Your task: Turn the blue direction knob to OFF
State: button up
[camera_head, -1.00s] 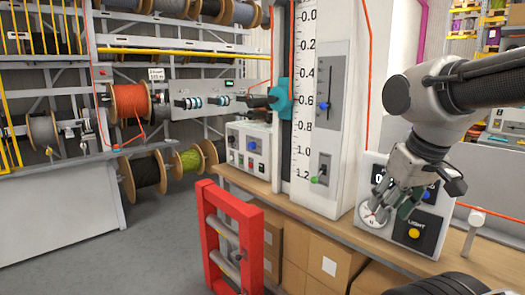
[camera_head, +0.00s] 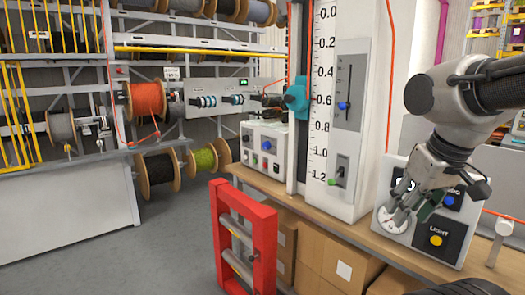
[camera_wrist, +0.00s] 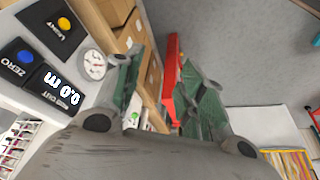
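Several blue controls show, and I cannot read which is the direction knob. A blue knob (camera_head: 267,145) is on the front of a white control box (camera_head: 252,160) on the bench. A blue slider knob (camera_head: 343,105) is on the tall scaled column. A blue ZERO button (camera_head: 449,200) is on the display box at right; it also shows in the wrist view (camera_wrist: 25,56). My gripper (camera_head: 408,212) hangs in front of that box, partly covering its display and round white dial (camera_head: 391,220). In the wrist view my gripper (camera_wrist: 160,60) has its fingers apart with nothing between them.
The wooden bench (camera_head: 350,232) runs along the right, with cardboard boxes (camera_head: 325,262) beneath. A red frame (camera_head: 222,240) with rollers stands before it. Cable reels, including an orange one (camera_head: 146,98), are on racks at the back. Grey floor is clear at left.

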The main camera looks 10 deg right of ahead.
aim_at(267, 145)
jog(key=i+j+u, duration=0.15)
jog(key=i, duration=0.3)
jog(key=i+j+u, duration=0.2)
jog(key=i, duration=0.3)
